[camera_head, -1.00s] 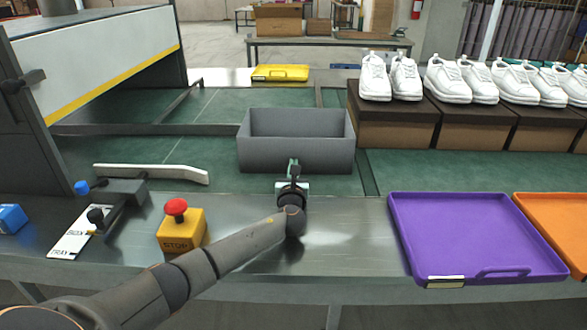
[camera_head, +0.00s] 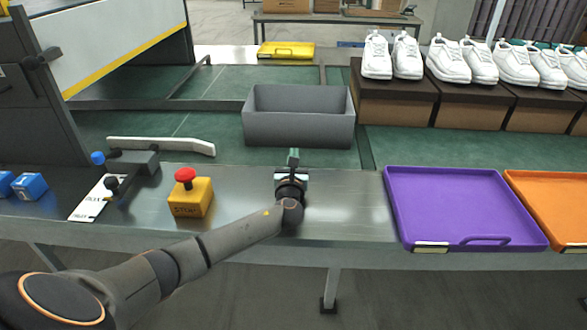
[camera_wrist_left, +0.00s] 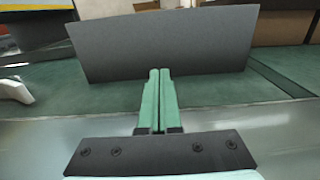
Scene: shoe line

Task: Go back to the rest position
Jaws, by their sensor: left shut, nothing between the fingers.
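My left gripper (camera_head: 294,156) is over the metal bench edge, in front of the grey bin (camera_head: 298,130). Its green fingers are shut with nothing between them, as the left wrist view (camera_wrist_left: 158,80) also shows. The fingers point toward the bin's front wall (camera_wrist_left: 165,45) and look apart from it. The grey bin is empty as far as I can see and stands on the green belt (camera_head: 230,85). My left arm reaches in from the lower left. My right gripper is not in view.
A yellow stop button box (camera_head: 190,197) stands left of the gripper. A purple tray (camera_head: 440,205) and an orange tray (camera_head: 555,205) lie to the right. White shoes (camera_head: 448,60) stand on brown boxes (camera_head: 395,106) behind. A white curved guide bar (camera_head: 160,146) lies at left.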

